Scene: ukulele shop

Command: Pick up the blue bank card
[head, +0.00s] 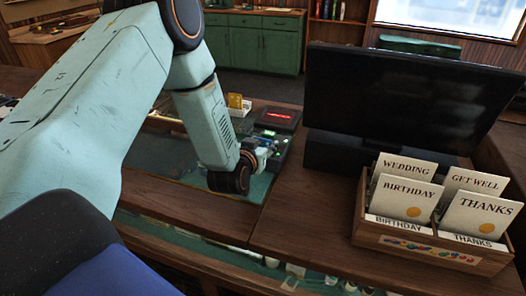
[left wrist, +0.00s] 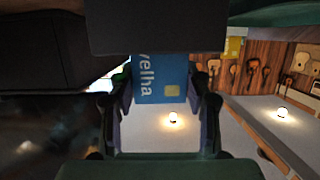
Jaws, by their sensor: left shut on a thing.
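The blue bank card (left wrist: 160,82), with "velha" lettering and a chip, is between the fingers of my left gripper (left wrist: 160,98) in the left wrist view. The gripper is shut on the card's side edges. In the head view my left gripper (head: 264,154) is over the counter beside the card terminal, and its fingers are small and partly hidden by the wrist. I cannot make out the blue card there. My right gripper is not in view.
A card terminal (head: 278,117) with a red-lit screen and a yellow card in a holder (head: 238,104) stand just behind the gripper. A black monitor (head: 400,98) and a wooden greeting-card box (head: 430,250) occupy the right. The wooden counter (head: 300,215) is clear in front of the monitor.

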